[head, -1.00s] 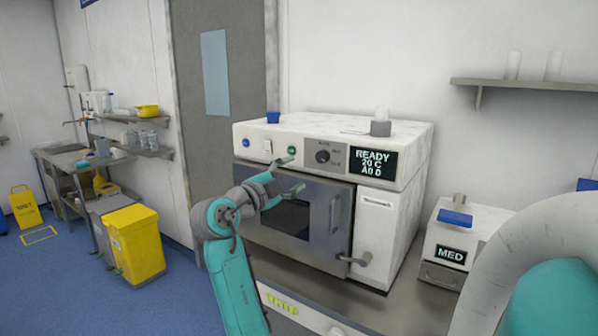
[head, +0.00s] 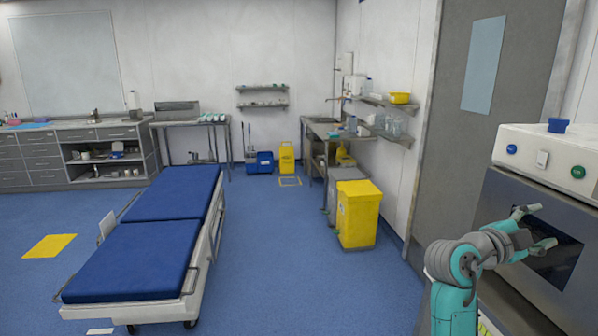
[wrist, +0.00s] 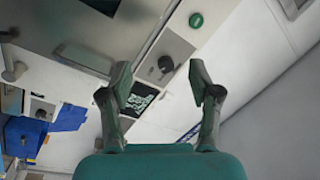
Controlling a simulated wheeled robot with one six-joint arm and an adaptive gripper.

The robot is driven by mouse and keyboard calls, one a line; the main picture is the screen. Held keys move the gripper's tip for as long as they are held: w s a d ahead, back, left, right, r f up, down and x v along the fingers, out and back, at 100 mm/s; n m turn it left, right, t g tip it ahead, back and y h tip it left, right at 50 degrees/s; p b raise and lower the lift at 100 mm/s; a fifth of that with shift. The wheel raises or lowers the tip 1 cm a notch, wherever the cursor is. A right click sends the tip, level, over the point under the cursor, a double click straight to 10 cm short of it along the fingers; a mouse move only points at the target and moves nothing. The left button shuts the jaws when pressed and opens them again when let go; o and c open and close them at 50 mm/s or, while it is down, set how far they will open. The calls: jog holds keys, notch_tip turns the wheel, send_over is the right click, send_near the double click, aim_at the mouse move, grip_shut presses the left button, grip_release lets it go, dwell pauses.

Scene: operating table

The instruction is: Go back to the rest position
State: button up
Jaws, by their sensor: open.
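My gripper (head: 534,231) is at the lower right of the head view, at the end of my teal and grey arm. Its two fingers are spread and nothing is between them. It shows in front of the dark window of a white and steel oven-like machine (head: 557,150); I cannot tell the exact gap. In the wrist view my open fingers (wrist: 160,88) show with the machine's panel behind them, including a green button (wrist: 196,20), a dark knob (wrist: 166,63) and a lit display (wrist: 140,98).
A blue-padded operating table (head: 150,258) stands at the left. A yellow bin (head: 358,215) stands by the right wall near a grey door (head: 478,130). A steel sink bench (head: 325,130) and a yellow floor sign (head: 286,158) are farther back. Blue floor (head: 290,260) between table and bin is clear.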

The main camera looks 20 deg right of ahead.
jog(key=w+a+f+n+t+y, duration=0.2)
jog(key=a+f+n+t, duration=0.35)
jog(key=f, duration=0.45)
jog(key=w+a+f+n+t+y, duration=0.25)
jog(key=a+f+n+t, duration=0.35)
jog(key=f, duration=0.4)
jog(key=s+a+f+n+t+y, duration=0.25)
jog(key=a+f+n, duration=0.25)
jog(key=a+f, duration=0.25)
jog(key=s+a+f+n+t+y, duration=0.1)
jog(key=s+a+f+n+y, duration=0.2)
jog(key=a+f+n, duration=0.4)
jog(key=s+a+f+n+y, duration=0.35)
jog(key=s+a+y, duration=0.25)
jog(key=s+a, duration=0.7)
jog(key=s+a+r+n+y, duration=0.1)
jog(key=s+a+r, duration=0.1)
jog(key=s, duration=0.6)
jog(key=s+a+r+n+y, duration=0.1)
jog(key=s+a+r+y, duration=0.1)
jog(key=s, duration=0.5)
jog(key=shift+s+a+r+t, duration=0.35)
jog(key=shift+s+a+t, duration=0.05)
jog(key=shift+a, duration=0.2)
